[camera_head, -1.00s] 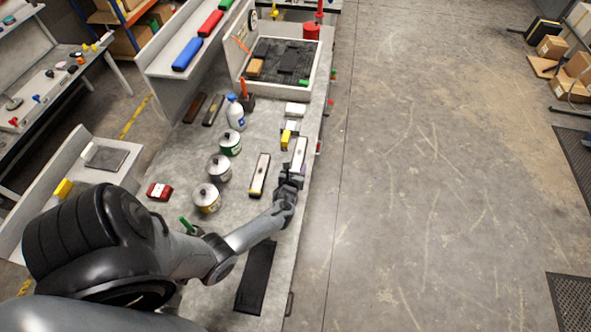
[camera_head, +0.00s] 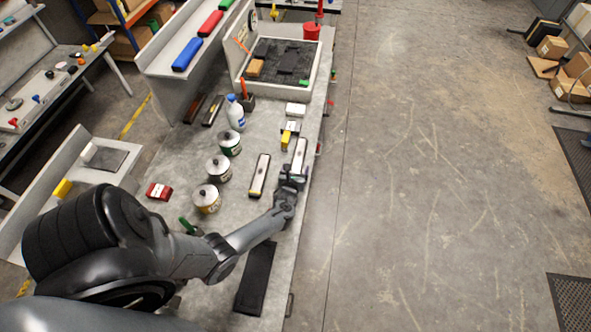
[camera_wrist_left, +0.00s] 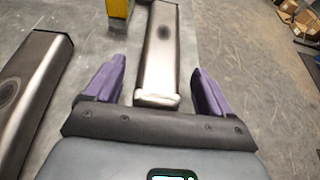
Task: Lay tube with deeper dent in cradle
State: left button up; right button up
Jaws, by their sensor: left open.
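Two metal tubes lie on the grey bench, each with a dark round dent mark on top. The right tube (camera_head: 300,153) is in front of my left gripper (camera_head: 292,175). In the left wrist view the purple fingers of the gripper (camera_wrist_left: 158,70) stand open on either side of the near end of this right tube (camera_wrist_left: 160,45), with gaps showing. The left tube (camera_head: 259,175) lies apart to the left and is partly cut off in the left wrist view (camera_wrist_left: 34,85). I cannot tell which dent is deeper, nor surely pick out the cradle. My right gripper is not in view.
A yellow block (camera_head: 285,139) stands close beside the right tube's far end. Several lidded cans (camera_head: 207,198) and a spray bottle (camera_head: 235,113) stand to the left. A dark strip (camera_head: 257,278) lies at the near end. A walled tray (camera_head: 243,86) stands at the back.

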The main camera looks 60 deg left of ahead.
pick_arm(q)
jog(key=shift+r, duration=0.3)
jog(key=shift+s+d+r+p, duration=0.15)
jog(key=shift+d+p, duration=0.05)
jog(key=shift+p, duration=0.3)
jog(key=p+v, duration=0.8)
jog(key=v, duration=0.1)
jog(key=shift+s+d+r, duration=0.15)
jog(key=shift+d, duration=0.05)
jog(key=shift+s+d+r+p, duration=0.15)
jog(key=shift+s+d+p, duration=0.25)
jog(key=shift+d+p, duration=0.1)
jog(key=shift+d+r, duration=0.1)
jog(key=d+r+n+g+h, duration=0.2)
jog(key=d+r+n+h, duration=0.5)
jog(key=d+r+n, duration=0.5)
jog(key=s+d+r+n+g+h, duration=0.3)
jog(key=s+d+r+n, duration=0.9)
jog(key=r, duration=0.2)
jog(key=shift+d+r, duration=0.15)
jog(key=shift+d, duration=0.1)
jog(key=shift+s, duration=0.15)
